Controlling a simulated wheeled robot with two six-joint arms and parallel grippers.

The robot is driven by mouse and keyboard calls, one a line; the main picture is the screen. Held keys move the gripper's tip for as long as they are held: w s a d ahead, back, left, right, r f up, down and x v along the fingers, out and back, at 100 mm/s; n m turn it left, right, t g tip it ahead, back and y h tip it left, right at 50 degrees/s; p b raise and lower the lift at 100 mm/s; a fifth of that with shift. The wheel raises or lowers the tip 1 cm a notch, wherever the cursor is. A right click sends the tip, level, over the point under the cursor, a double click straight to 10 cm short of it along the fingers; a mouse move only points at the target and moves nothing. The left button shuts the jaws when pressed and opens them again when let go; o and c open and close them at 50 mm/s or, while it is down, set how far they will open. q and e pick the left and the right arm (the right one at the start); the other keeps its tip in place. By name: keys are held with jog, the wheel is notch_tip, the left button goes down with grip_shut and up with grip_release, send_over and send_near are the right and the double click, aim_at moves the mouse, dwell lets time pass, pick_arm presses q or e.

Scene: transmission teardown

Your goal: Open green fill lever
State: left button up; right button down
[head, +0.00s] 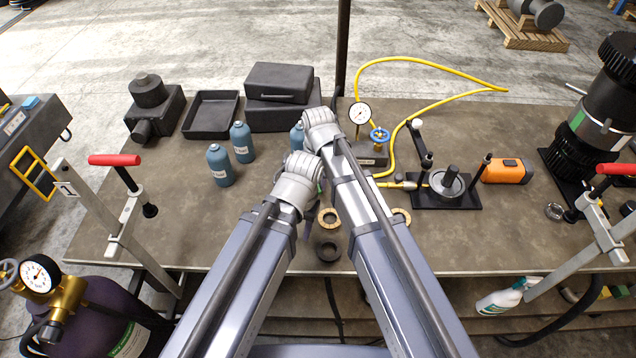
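I cannot make out a green fill lever in the head view. A test block (369,155) with a white dial gauge (359,114) and a blue handwheel (380,136) stands at mid-table, just right of my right wrist. A yellow hose (395,148) runs by it to a brass fitting (407,184) at a black plate (446,196). My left wrist (298,182) is over the middle of the table. My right wrist (322,128) is farther back, close to the block's left side. The fingers of both grippers are hidden by the wrists, so their opening does not show.
Several blue bottles (220,165) stand at left-centre, one partly behind my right wrist. Rings (328,251) lie near the front edge by my arms. An orange device (506,171) and a large black transmission (603,105) are to the right. The left front tabletop is clear.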

pick_arm(q)
jog(key=shift+s+a, duration=0.1)
jog(key=shift+a, duration=0.3)
pick_arm(e)
jog(key=shift+a+m, duration=0.45)
jog(key=shift+m, duration=0.35)
jog(key=c, duration=0.8)
grip_release()
jog(key=shift+r, duration=0.1)
pick_arm(q)
notch_tip(320, 180, up, 8)
jog(key=p, duration=0.7)
jog(key=shift+p, duration=0.4)
pick_arm(e)
notch_tip(320, 180, up, 8)
jog(key=shift+f, duration=0.15)
pick_arm(q)
jog(key=shift+f, duration=0.15)
pick_arm(e)
jog(key=shift+s+f, duration=0.1)
